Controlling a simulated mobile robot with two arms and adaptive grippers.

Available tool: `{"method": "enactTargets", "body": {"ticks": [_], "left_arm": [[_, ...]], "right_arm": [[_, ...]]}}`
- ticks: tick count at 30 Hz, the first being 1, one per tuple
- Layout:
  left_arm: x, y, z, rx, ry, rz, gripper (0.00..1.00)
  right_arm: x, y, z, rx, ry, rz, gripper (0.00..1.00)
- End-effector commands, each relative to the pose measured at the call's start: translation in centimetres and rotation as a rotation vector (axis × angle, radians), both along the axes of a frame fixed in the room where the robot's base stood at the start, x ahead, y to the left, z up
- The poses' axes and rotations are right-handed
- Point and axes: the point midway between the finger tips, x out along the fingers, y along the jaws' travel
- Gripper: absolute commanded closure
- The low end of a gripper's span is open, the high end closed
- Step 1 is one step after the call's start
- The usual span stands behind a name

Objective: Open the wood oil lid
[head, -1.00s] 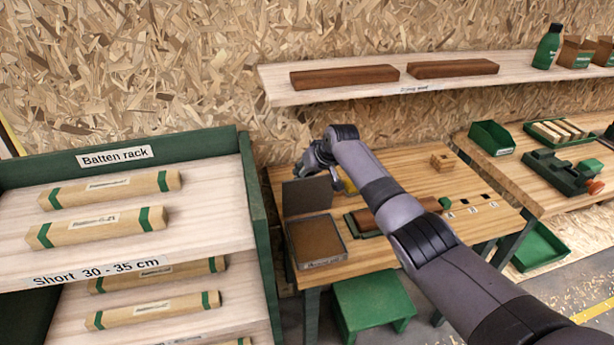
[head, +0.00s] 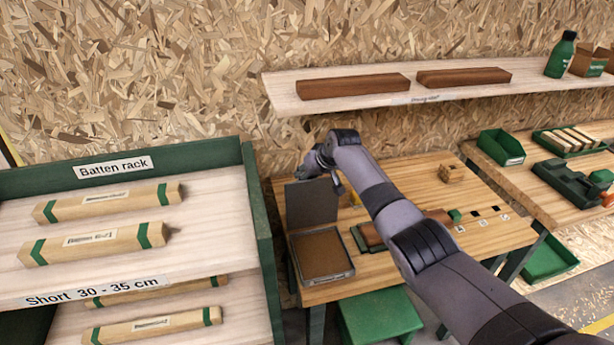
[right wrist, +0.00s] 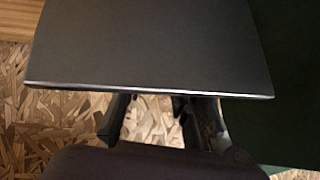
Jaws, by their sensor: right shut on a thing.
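The wood oil box (head: 323,277) is a shallow dark-rimmed box with a brown inside, standing at the left end of the wooden workbench. Its front label is too small to read. Its grey lid (head: 312,203) stands raised, roughly upright, along the back edge of the box. My right gripper (head: 318,171) is at the top edge of the lid and shut on it; the fingertips are partly hidden. In the right wrist view the lid (right wrist: 150,45) is a large dark panel, with its edge at the fingers (right wrist: 172,105). My left gripper is not in view.
The workbench (head: 408,172) also holds a dark wood piece (head: 372,236) and a small wooden block (head: 451,173). A shelf (head: 290,100) with brown boards runs above. The batten rack (head: 260,230) stands close on the left, a green stool (head: 380,315) in front.

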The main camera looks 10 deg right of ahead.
Motion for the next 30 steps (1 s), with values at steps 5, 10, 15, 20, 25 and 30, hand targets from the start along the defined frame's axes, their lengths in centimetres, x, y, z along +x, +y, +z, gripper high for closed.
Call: {"method": "enactTargets", "body": {"ticks": [5,10,15,20,25,30], "left_arm": [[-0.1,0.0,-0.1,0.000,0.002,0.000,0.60],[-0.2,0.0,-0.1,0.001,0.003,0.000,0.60],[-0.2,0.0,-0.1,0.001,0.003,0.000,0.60],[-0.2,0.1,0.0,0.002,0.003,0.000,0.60],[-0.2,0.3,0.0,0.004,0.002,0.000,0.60],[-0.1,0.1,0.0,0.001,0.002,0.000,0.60]], "right_arm": [[-0.7,-0.2,-1.6,-0.008,0.032,0.001,0.68],[-0.6,-0.1,-1.3,-0.006,0.025,0.000,0.57],[-0.5,-0.1,-1.0,-0.003,0.020,-0.001,0.51],[-0.4,-0.1,-0.9,-0.002,0.017,-0.001,0.51],[-0.5,-0.2,-0.5,-0.002,0.015,0.000,0.51],[-1.3,-0.6,0.8,0.000,0.012,0.000,0.51]]}}
